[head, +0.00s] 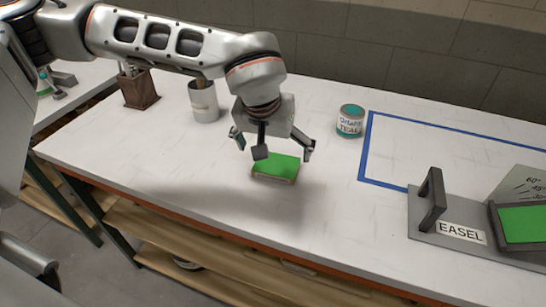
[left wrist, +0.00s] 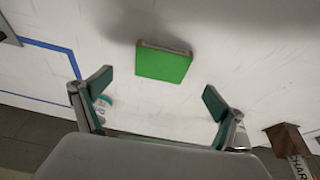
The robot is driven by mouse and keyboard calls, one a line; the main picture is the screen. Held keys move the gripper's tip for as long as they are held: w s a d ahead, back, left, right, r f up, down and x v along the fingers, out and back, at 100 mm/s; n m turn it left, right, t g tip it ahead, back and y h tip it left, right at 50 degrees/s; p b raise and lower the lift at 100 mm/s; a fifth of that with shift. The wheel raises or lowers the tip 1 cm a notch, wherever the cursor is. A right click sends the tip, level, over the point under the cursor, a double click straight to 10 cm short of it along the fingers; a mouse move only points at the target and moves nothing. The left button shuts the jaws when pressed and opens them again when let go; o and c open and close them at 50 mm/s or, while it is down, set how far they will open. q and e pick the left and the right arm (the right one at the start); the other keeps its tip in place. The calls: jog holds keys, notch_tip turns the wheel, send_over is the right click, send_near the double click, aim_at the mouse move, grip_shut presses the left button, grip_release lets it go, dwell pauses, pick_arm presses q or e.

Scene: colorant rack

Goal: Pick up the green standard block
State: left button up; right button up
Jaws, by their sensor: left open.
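The green standard block (head: 277,167) lies flat on the white table in the head view, green face up with a pale brown edge. It also shows in the left wrist view (left wrist: 163,64), centred a little above the line between the fingertips. My left gripper (head: 279,150) is open and empty, pointing down just above the block, with its fingers spread wide. In the left wrist view both fingers of the left gripper (left wrist: 156,87) show apart, with the block beyond them and touching neither. My right gripper is not in view.
A teal paint can (head: 350,121) stands right of the block, beside a blue taped outline (head: 365,152). An easel fixture (head: 420,221) with a handle and a green panel (head: 523,223) stands at the right. A metal cup (head: 204,101) and a brown holder (head: 139,91) stand at the left.

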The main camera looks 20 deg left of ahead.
aim_at(277, 164)
pick_arm(q)
jog(key=shift+w+a, duration=0.3)
jog(key=shift+a, duration=0.05)
jog(key=shift+x, duration=0.75)
jog(key=shift+w+d+f, duration=0.1)
jog(key=shift+w+f, duration=0.05)
jog(key=shift+f, duration=0.4)
jog(key=b+x, duration=0.1)
jog(key=x, duration=0.3)
jog(key=shift+d+f, duration=0.1)
jog(key=shift+f, duration=0.3)
jog(key=c, duration=1.2)
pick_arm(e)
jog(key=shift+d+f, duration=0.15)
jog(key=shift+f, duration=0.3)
